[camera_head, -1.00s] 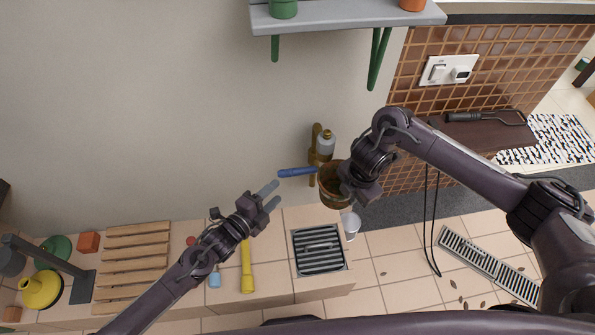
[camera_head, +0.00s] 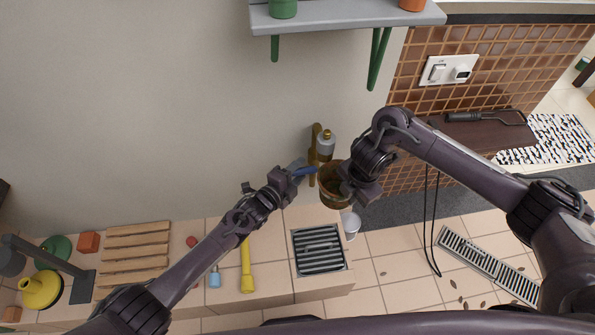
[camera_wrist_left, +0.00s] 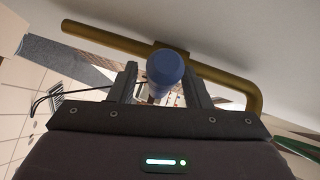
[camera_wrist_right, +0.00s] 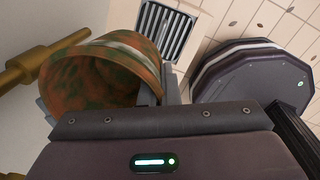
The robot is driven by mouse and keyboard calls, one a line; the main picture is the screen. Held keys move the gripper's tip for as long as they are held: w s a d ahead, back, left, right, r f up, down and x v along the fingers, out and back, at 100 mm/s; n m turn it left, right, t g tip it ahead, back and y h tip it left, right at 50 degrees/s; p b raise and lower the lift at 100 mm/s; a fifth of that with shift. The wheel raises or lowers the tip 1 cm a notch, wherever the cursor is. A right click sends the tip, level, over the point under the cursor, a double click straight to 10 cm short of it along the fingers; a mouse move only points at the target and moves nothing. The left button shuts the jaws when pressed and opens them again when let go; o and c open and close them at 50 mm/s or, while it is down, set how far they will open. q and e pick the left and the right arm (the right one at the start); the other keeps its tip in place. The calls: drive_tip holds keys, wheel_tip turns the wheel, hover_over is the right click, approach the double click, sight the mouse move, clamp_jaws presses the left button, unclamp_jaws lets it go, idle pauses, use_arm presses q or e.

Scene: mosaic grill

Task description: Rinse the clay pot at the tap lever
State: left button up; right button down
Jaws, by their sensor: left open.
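The tap is a brass pipe (camera_head: 315,142) on the wall, with a blue lever (camera_head: 306,171) sticking out to the left. My left gripper (camera_head: 298,171) is open at the lever. In the left wrist view the rounded blue lever end (camera_wrist_left: 165,68) shows between the two fingers, with the brass pipe (camera_wrist_left: 215,76) behind. Whether a finger touches the lever cannot be told. The clay pot (camera_head: 331,192), brown-orange with green patches, is held at its rim by my right gripper (camera_head: 346,188), just below the tap. In the right wrist view the pot (camera_wrist_right: 85,85) opens to the left.
A drain grate (camera_head: 319,262) is set in the counter below the pot, with a white cup (camera_head: 351,222) beside it. A yellow tool (camera_head: 247,268), a blue bottle (camera_head: 215,278) and a wooden rack (camera_head: 133,262) are further left. A shelf (camera_head: 345,16) is above.

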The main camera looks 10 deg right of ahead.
use_arm(q)
clamp_jaws()
drive_tip(key=shift+r, duration=0.1)
drive_tip(key=shift+d+r+m+g+y, duration=0.1)
drive_tip(key=shift+r+m+g+y, duration=0.5)
drive_tip(key=shift+r+m+y, duration=0.45)
drive_tip(key=shift+f, duration=0.3)
unclamp_jaws()
drive_tip(key=v, duration=1.2)
